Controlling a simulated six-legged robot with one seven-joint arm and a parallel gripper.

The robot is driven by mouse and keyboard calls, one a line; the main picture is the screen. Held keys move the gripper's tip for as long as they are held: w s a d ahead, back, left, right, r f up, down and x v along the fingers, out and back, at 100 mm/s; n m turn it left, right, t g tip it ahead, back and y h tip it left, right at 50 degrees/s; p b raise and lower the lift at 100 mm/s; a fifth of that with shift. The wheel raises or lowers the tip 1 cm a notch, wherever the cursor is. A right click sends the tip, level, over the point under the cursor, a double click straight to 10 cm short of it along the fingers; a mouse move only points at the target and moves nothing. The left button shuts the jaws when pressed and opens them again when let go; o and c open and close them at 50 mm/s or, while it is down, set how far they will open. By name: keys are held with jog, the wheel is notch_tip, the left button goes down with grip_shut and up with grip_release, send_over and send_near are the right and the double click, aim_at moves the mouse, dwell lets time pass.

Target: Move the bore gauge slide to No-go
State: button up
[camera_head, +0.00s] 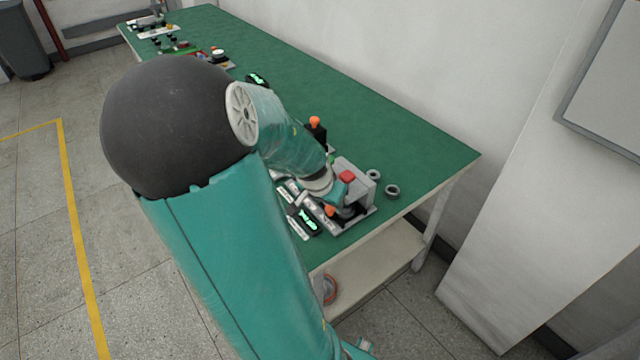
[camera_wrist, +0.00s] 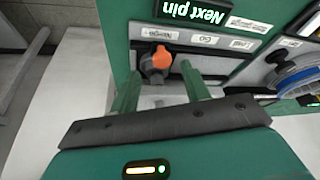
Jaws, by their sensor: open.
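The bore gauge slide shows as an orange knob on a dark grey base (camera_wrist: 158,61) in the wrist view. It sits beside the leftmost of a row of small white labels (camera_wrist: 160,33); this label's print looks like No-go but is too blurred to be sure. The middle label (camera_wrist: 203,39) seems to read GO. My gripper (camera_wrist: 162,84) is open, its two green fingers reaching toward the knob. The knob lies just beyond and between the fingertips, with no clear contact. In the head view the orange knob (camera_head: 330,210) shows beside my wrist; my gripper is largely hidden there.
A black display (camera_wrist: 193,12) reads "Next pin" above the labels. A blue ring-shaped part (camera_wrist: 300,75) is at the right of the wrist view.

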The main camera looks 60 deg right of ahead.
jog(key=v, duration=1)
jog(key=shift+r, duration=0.15)
dwell(0.9)
dwell(0.5)
jog(key=w+a+f+n+y, duration=0.3)
jog(key=w+a+f, duration=0.2)
jog(key=a+f, duration=0.15)
jog(key=w+a+n+t+y, duration=0.25)
jog(key=w+a+n, duration=0.3)
jog(key=a, duration=0.55)
jog(key=s+a+r+n+t, duration=0.1)
jog(key=a+r+n+t, duration=0.2)
jog(key=a+r+n, duration=0.7)
jog(key=a+r+h, duration=0.1)
jog(key=a+r, duration=0.5)
jog(key=a, duration=0.3)
jog(key=shift+s+r, duration=0.2)
jog(key=shift+r, duration=0.15)
jog(key=shift+n+t, duration=0.25)
